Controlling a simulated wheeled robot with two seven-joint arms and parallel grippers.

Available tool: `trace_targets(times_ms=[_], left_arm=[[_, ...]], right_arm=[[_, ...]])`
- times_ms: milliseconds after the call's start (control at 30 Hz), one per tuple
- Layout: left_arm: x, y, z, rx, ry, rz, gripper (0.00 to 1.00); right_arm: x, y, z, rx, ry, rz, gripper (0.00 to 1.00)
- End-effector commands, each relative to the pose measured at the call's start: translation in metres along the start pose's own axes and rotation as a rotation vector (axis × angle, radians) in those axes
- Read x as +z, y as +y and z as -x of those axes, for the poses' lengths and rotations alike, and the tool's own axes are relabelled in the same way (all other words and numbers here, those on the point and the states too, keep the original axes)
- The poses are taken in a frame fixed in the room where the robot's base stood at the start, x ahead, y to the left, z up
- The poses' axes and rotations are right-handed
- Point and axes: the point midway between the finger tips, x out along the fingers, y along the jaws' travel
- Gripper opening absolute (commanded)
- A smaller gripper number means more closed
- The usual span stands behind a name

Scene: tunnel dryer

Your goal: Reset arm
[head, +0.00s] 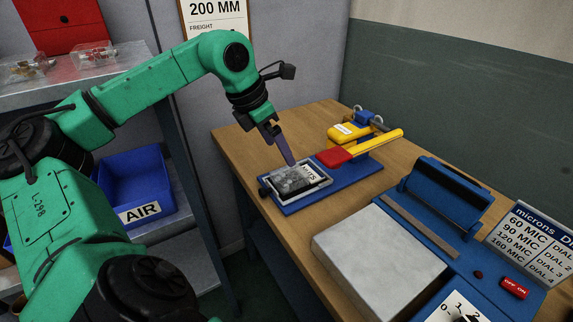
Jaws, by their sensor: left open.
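My left arm comes in from the left, green with black joints. Its gripper (287,158) points down over the left part of the wooden bench, with its fingertips just above or at a small tray (322,184). The gripper is open; I cannot tell whether its tips touch what is in the tray. The tray holds a grey, clear-looking packet (291,179) with a label and sits on a blue base plate (350,182). My right gripper is not in view.
A blue machine (455,195) with a pale flat plate (378,255) fills the bench's right front. A yellow lever with a red block (333,157) stands behind the tray. A blue AIR bin (135,180) and a metal shelf (90,85) are at left.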

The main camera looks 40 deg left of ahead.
Motion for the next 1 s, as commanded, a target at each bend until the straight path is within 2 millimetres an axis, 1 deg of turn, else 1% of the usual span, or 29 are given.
trace_targets(times_ms=[33, 100, 167, 700, 767, 1000], left_arm=[[0.000, 0.001, 0.009, 0.002, -0.001, 0.002, 1.00], [0.000, 0.001, 0.017, 0.001, -0.001, 0.001, 1.00], [0.000, 0.000, 0.021, -0.001, 0.000, 0.001, 1.00], [0.000, 0.000, 0.022, -0.001, 0.000, 0.000, 1.00], [0.003, 0.000, 0.028, 0.000, 0.000, 0.000, 1.00], [0.023, 0.000, 0.077, 0.000, 0.000, 0.000, 1.00]], right_arm=[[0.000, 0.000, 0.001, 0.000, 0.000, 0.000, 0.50], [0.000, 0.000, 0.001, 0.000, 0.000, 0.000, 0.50], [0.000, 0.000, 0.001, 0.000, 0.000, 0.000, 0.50], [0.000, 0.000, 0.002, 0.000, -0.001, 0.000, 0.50], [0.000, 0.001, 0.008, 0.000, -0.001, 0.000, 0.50], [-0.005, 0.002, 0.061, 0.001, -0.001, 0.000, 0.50]])
